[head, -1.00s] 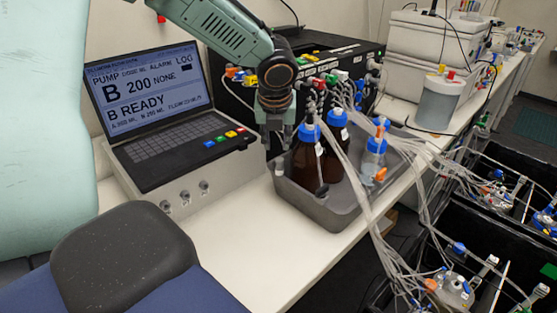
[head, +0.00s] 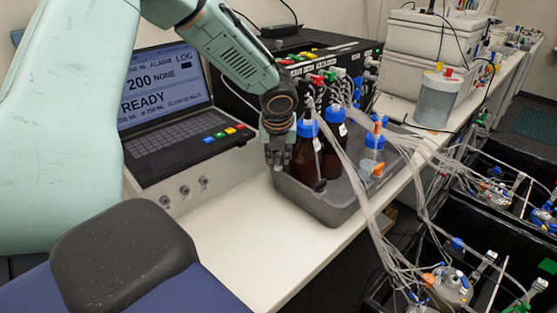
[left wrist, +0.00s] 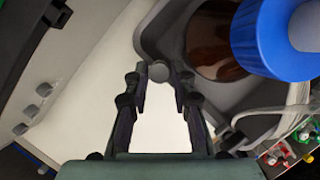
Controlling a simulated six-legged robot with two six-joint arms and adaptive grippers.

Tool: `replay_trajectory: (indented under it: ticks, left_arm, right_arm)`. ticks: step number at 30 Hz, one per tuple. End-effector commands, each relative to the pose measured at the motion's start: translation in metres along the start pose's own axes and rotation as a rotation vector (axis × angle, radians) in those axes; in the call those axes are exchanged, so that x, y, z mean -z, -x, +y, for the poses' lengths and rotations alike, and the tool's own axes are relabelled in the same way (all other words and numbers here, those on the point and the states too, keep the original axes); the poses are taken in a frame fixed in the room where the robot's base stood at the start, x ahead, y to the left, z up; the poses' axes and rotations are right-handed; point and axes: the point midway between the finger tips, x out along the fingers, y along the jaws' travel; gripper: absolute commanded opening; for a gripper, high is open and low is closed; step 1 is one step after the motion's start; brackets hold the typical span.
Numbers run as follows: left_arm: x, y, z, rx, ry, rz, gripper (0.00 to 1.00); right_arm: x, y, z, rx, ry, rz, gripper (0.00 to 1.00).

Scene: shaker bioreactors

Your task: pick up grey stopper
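The grey stopper (left wrist: 158,72) is a small round grey disc in the left wrist view, at the near edge of the grey tray (left wrist: 155,30). My left gripper (left wrist: 159,74) points down at it with its two fingers apart. The stopper lies between the fingertips, with a narrow gap seeming to show on each side. I cannot tell whether it rests on the tray rim or the table. In the head view my left gripper (head: 275,165) is low at the tray's left corner and mostly hides the stopper. My right gripper is not in view.
Brown bottles with blue caps (head: 305,155) stand in the tray (head: 335,213), right beside my left gripper. A laptop-like console (head: 185,120) is to the left. Tubing (head: 375,215) hangs over the table edge. The white table front (head: 250,235) is clear.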

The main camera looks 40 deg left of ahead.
Motion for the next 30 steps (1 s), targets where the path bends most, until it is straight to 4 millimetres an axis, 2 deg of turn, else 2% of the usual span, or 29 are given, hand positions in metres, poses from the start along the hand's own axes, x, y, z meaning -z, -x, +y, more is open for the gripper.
replay_trajectory:
  ticks: [1,6,18,22,30]
  left_arm:
    - [0.0,0.0,0.0,0.0,0.001,0.0,0.18]
    - [0.0,0.0,0.0,-0.001,0.001,0.001,0.05]
    - [-0.002,0.004,0.0,0.001,0.001,0.0,0.04]
    - [-0.009,0.021,-0.001,0.002,0.003,-0.003,0.04]
    - [-0.03,0.07,0.0,0.002,0.003,-0.004,0.04]
  right_arm:
    - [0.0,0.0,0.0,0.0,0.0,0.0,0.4]
    - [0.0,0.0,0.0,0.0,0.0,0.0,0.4]
    - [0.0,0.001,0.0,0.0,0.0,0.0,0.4]
    - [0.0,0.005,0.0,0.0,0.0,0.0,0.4]
    - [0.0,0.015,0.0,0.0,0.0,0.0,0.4]
